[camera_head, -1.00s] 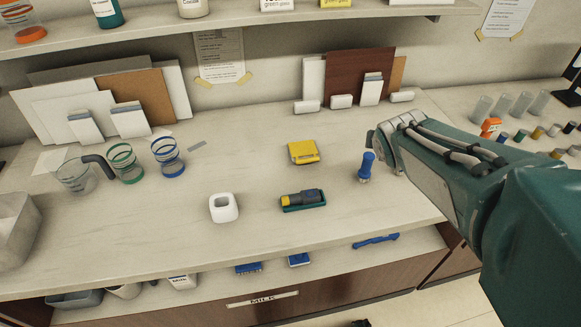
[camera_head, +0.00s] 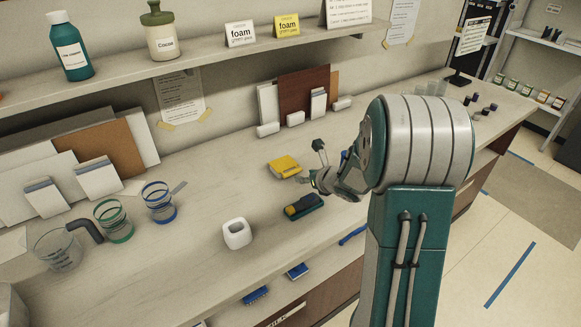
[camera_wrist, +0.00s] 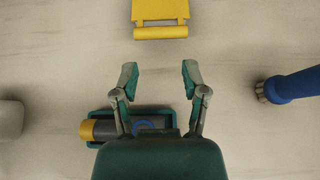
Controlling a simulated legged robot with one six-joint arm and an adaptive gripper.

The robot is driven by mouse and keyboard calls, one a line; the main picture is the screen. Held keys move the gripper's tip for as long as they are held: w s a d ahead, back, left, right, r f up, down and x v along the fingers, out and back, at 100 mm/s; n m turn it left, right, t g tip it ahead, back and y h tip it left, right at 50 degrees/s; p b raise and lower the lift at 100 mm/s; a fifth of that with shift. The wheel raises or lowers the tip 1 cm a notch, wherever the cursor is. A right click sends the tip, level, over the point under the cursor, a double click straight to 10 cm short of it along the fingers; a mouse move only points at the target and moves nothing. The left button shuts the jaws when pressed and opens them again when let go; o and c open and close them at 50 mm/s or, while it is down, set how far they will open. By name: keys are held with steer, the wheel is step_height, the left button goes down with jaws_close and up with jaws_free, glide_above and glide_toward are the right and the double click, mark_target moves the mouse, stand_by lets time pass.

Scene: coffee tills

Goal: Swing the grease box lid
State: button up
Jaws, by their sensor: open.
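A yellow flat box (camera_head: 284,166), the likeliest grease box, lies on the counter with a bar along its near edge. Its near part also shows at the top of the wrist view (camera_wrist: 160,12), cut off by the frame. The lid looks down on it. My gripper (camera_head: 309,163) is just right of the yellow box in the head view. In the wrist view the two fingers of my gripper (camera_wrist: 159,68) are spread and empty, with bare counter between them. The fingertips are short of the yellow box's near bar and apart from it in the picture.
A green tray (camera_head: 318,208) with a yellow-and-dark tool lies below my gripper. A blue-handled brush (camera_wrist: 295,86) stands or lies at the right. A white square cup (camera_head: 237,235) is on the counter's front left. Striped glasses (camera_head: 159,203) and a jug stand farther left.

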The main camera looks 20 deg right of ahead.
mark_target(293, 172)
steer(key=w, duration=0.1)
steer(key=f, duration=0.1)
steer(key=w, duration=0.1)
steer(key=shift+w+d+f, duration=0.25)
steer(key=shift+w+f, duration=0.05)
steer(key=w, duration=0.1)
steer(key=w+a+f, duration=0.1)
steer(key=w+a, duration=0.1)
steer(key=shift+w+a+f, duration=0.15)
steer(key=shift+f, duration=0.25)
steer(key=shift+o, duration=1)
steer(key=shift+w+f, duration=0.15)
steer(key=shift+d, duration=0.2)
steer(key=shift+c, duration=0.6)
steer(key=shift+w+d, duration=0.1)
steer(key=shift+d, duration=0.05)
